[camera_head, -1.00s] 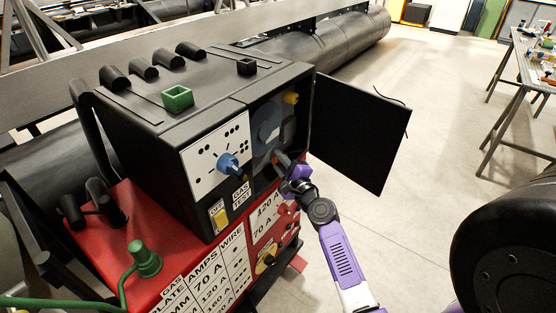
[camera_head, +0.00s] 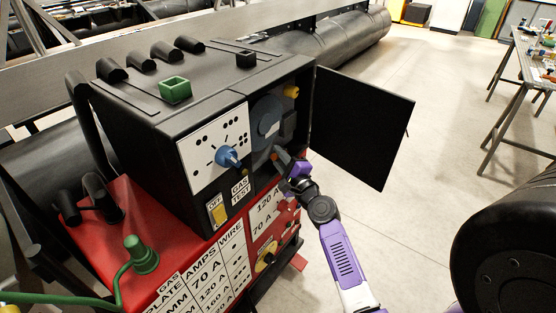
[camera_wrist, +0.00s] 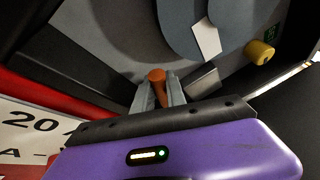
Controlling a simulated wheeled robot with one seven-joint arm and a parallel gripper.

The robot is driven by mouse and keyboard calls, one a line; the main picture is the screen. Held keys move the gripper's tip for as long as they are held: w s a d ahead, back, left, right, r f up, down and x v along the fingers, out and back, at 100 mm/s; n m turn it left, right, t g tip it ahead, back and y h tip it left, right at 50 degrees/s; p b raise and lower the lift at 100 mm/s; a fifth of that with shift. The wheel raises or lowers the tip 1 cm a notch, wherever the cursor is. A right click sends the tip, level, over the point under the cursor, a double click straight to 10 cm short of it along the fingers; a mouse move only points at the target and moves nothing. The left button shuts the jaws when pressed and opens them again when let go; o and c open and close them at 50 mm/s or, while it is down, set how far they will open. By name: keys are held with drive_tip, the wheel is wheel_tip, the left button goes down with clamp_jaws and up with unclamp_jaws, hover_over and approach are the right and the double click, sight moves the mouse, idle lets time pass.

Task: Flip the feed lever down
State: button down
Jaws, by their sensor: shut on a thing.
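The welding feeder's open side bay (camera_head: 270,118) shows a blue-grey wheel and dark parts inside. The feed lever (camera_wrist: 157,85), with an orange-brown rounded end, sits between my gripper's two grey fingers in the wrist view. My gripper (camera_wrist: 158,92) is shut on it. In the head view my gripper (camera_head: 283,160) reaches into the lower part of the bay from the right, and a small orange spot of the lever (camera_head: 275,155) shows beside it. The lever's base and its exact angle are hidden by the fingers.
The bay's black door (camera_head: 360,130) stands open on the right of my arm. A blue knob (camera_head: 229,158) and a yellow switch (camera_head: 219,214) are on the front panel.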

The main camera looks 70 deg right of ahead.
drive_tip(key=f+n+b, duration=0.1)
drive_tip(key=b, duration=0.2)
drive_tip(key=shift+a+f+t, duration=0.1)
drive_tip(key=shift+t, duration=0.2)
drive_tip(key=shift+b, duration=0.4)
drive_tip(key=shift+n, duration=0.3)
drive_tip(key=c, duration=1.4)
unclamp_jaws()
drive_tip(key=shift+o, duration=0.2)
drive_tip(key=shift+r, duration=0.2)
